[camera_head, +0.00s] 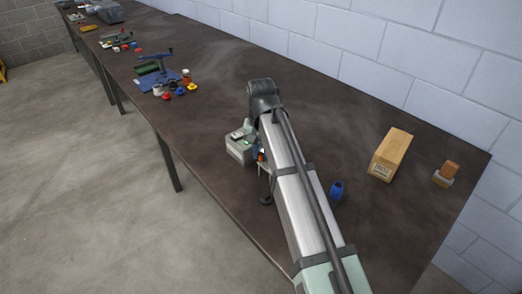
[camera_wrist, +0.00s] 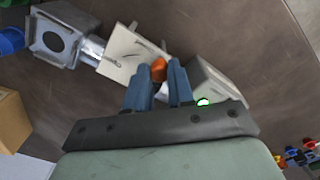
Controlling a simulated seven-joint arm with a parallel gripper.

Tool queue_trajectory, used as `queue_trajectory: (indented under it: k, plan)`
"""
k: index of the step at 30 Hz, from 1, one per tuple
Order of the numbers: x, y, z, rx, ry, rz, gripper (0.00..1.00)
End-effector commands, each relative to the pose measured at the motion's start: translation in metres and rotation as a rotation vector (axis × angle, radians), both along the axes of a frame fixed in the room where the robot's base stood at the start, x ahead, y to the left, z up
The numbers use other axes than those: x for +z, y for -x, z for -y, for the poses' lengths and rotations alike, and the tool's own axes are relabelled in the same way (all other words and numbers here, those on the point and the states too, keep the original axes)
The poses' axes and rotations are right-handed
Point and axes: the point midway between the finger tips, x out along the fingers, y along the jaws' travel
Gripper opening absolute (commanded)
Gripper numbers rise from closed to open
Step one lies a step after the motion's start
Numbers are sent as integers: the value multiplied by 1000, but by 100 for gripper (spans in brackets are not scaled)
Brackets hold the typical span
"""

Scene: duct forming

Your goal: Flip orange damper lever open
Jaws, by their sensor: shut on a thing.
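The orange damper lever (camera_wrist: 159,69) shows in the wrist view between the fingertips of my gripper (camera_wrist: 158,82). The two blue-grey fingers are closed on it from either side. Its lower part is hidden by the fingers. The lever stands at a pale plate (camera_wrist: 128,52) of the duct fitting, with a silver round duct (camera_wrist: 92,50) joined to its left. In the head view my arm hides most of the fitting and the lever; only a small spot of orange (camera_head: 261,156) shows beside the arm.
A grey box (camera_head: 240,148) with a green light (camera_wrist: 204,102) stands close by my gripper. A blue ring (camera_head: 337,190), a cardboard box (camera_head: 390,154) and a brown block on a base (camera_head: 446,174) lie right of my arm. Tools and coloured parts (camera_head: 170,85) lie farther along the bench.

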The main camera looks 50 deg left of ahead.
Motion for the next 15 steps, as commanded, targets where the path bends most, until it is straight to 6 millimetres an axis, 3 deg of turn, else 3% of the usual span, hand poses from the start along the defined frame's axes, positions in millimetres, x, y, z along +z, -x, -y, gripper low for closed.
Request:
queue_trajectory:
  k: [15]
  plan:
    - [0,0,9,144,0,0,0]
